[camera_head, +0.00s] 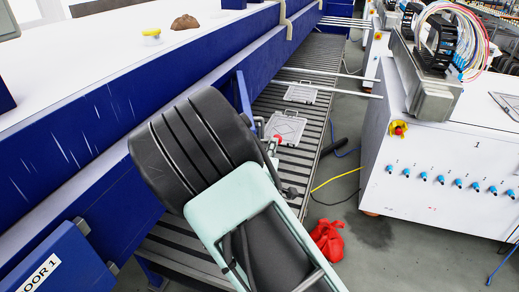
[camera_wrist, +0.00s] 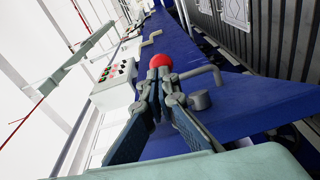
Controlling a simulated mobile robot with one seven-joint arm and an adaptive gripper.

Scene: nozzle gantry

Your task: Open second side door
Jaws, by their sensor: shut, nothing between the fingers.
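A blue panel (camera_head: 243,97), which may be the second side door, stands beyond my arm in the head view, partly hidden by it. A blue panel with a grey bent handle (camera_wrist: 205,74) and a grey round fitting (camera_wrist: 198,100) fills the right of the wrist view. A red ball knob (camera_wrist: 160,61) shows right at the tips of my gripper (camera_wrist: 157,80); it also shows in the head view (camera_head: 277,138). My gripper is shut and empty. I cannot tell whether its tips touch the knob.
A slatted conveyor (camera_head: 318,62) runs along the blue gantry side (camera_head: 130,115), with light square plates (camera_head: 285,128) on it. A white cabinet (camera_head: 440,170) stands right. A red cloth-like bundle (camera_head: 328,240) and yellow cable (camera_head: 338,178) lie on the floor. A button box (camera_wrist: 118,75) shows left.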

